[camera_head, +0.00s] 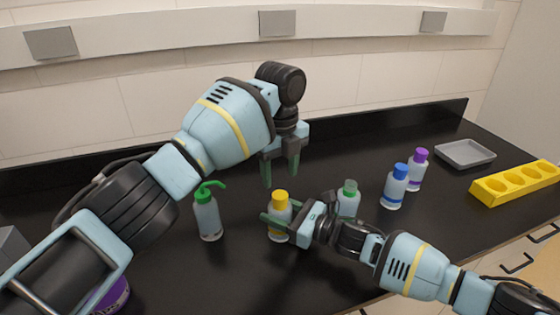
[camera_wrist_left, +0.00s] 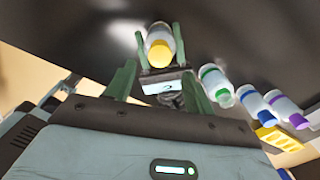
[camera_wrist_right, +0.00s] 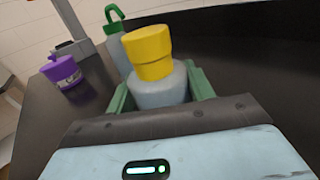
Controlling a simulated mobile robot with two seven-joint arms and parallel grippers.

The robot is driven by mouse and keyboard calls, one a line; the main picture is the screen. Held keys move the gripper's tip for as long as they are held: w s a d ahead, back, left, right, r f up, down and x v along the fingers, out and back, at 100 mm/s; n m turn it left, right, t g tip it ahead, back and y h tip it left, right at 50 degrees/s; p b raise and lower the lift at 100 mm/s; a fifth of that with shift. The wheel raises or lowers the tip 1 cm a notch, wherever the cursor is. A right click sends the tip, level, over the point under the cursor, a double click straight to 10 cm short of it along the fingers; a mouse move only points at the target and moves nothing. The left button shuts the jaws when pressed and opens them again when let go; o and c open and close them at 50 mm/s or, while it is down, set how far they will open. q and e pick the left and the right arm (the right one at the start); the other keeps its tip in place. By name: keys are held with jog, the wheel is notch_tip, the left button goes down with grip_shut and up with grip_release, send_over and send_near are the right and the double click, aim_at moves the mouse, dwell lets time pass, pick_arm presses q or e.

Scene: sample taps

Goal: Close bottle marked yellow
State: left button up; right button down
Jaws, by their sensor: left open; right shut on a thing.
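The yellow-marked bottle (camera_head: 279,222) stands upright on the black bench, with a yellow cap (camera_head: 280,197) on its top. It also shows in the left wrist view (camera_wrist_left: 159,37) and fills the middle of the right wrist view (camera_wrist_right: 160,88). My right gripper (camera_head: 275,226) is shut around the bottle's body from the right, below the cap. My left gripper (camera_head: 280,169) is open and empty, pointing down above and behind the bottle, apart from the cap. Whether the cap is fully screwed down I cannot tell.
A wash bottle (camera_head: 208,216) with a green spout stands left of the yellow bottle. Green (camera_head: 348,199), blue (camera_head: 395,187) and purple (camera_head: 417,170) bottles stand to the right. A grey tray (camera_head: 465,153) and a yellow rack (camera_head: 515,184) lie at the far right. A purple container (camera_wrist_right: 63,71) stands at left.

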aim_at(280, 195)
pick_arm(q)
jog(key=n, duration=0.3)
jog(key=shift+r, duration=0.1)
jog(key=n, duration=0.4)
jog(key=shift+r+n, duration=0.25)
jog(key=shift+n, duration=0.15)
jog(key=n, duration=0.6)
jog(key=shift+r, duration=0.2)
jog(key=n, duration=0.3)
jog(key=shift+r, duration=0.1)
jog(key=n, duration=0.4)
jog(key=shift+r+n, duration=0.2)
jog(key=shift+n, duration=0.1)
jog(key=n, duration=0.6)
jog(key=shift+r+n, duration=0.25)
jog(key=shift+n, duration=0.05)
jog(key=shift+f, duration=4)
